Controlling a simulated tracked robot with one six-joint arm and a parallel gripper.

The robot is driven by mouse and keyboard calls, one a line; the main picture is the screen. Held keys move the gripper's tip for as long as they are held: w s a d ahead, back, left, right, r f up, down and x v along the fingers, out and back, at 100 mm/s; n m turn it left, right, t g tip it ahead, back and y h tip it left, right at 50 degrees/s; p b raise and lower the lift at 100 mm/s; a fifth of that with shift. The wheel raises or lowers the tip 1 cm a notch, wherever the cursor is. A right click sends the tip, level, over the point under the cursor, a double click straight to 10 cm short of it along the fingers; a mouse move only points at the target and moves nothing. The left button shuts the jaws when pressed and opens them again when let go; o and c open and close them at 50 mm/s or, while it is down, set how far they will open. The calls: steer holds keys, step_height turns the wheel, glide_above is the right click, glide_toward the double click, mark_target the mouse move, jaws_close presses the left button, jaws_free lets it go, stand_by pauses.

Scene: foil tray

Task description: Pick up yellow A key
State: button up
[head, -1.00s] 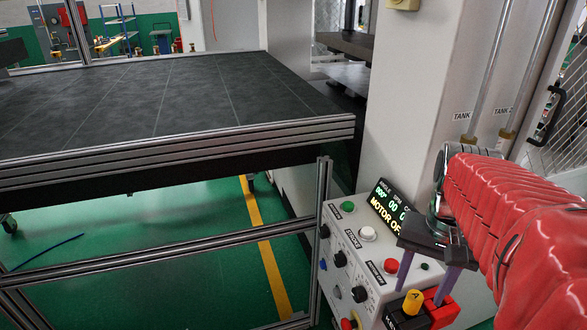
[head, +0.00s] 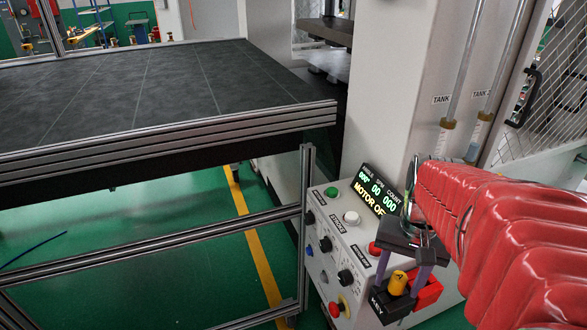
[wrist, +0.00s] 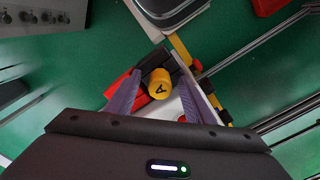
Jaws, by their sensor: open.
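The yellow A key (head: 398,283) is a short yellow cylinder marked with a dark "A". It sits upright in a black holder marked KEY (head: 378,303) on the side of the control box. It also shows in the wrist view (wrist: 160,86). My gripper (head: 402,277) is open, with its two purple fingers pointing down on either side of the key. In the wrist view my gripper (wrist: 158,98) has the key between the fingers, with gaps on both sides. I cannot tell whether the fingertips reach down to its height.
A red block (head: 428,290) stands right beside the key. The control box (head: 330,235) has several knobs, buttons and a lit display (head: 378,195). A dark-topped table (head: 150,100) with a metal frame stands at left. The white press column (head: 395,90) rises behind.

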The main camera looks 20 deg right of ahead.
steer(key=shift+c, duration=0.3)
steer(key=c, duration=1.1)
